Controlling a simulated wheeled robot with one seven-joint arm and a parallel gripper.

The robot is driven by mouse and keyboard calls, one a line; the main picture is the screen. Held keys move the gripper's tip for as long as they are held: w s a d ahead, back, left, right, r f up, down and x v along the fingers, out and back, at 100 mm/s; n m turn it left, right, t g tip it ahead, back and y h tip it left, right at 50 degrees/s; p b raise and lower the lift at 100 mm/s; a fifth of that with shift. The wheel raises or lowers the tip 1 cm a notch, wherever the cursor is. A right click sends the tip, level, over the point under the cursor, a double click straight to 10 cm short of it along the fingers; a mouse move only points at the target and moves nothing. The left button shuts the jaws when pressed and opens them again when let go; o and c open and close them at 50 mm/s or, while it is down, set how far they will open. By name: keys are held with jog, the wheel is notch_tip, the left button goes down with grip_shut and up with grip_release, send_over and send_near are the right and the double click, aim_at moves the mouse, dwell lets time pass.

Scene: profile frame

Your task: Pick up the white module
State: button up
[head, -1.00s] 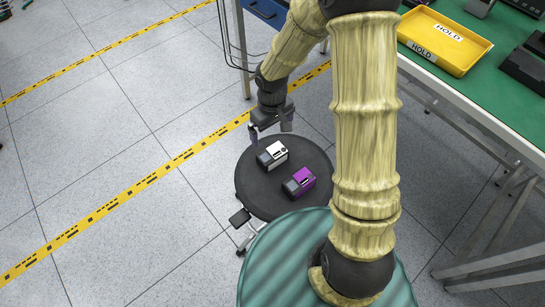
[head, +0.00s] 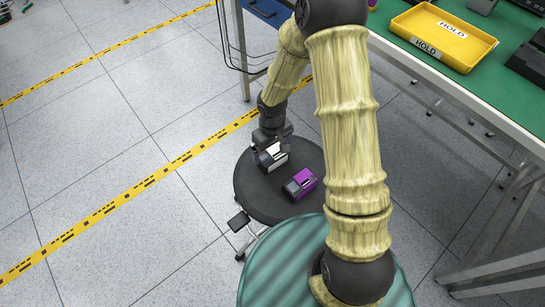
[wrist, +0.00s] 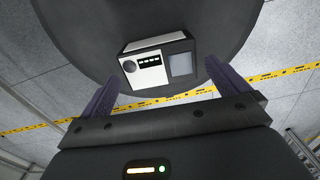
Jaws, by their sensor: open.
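The white module (head: 271,154) sits on the round black stool seat (head: 250,198), partly hidden by my gripper in the head view. In the wrist view the white module (wrist: 147,68) shows its white face with a round dial, a row of small dark marks and a grey panel. My gripper (wrist: 160,88) is open, its two purple-grey fingers apart on the left and right. The module lies ahead of and between the fingertips in that view. Whether either finger touches it cannot be told.
A purple module (head: 300,183) sits on the same seat, close to the right of the white one. A green-topped workbench (head: 440,75) with a yellow HOLD tray (head: 443,37) stands at the right. Open floor lies to the left, crossed by yellow tape (head: 150,180).

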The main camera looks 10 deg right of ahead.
aim_at(272, 153)
notch_tip(272, 153, down, 5)
jog(key=shift+w+r+b, duration=0.1)
jog(key=shift+b, duration=0.75)
jog(key=shift+c, duration=0.2)
jog(key=c, duration=0.8)
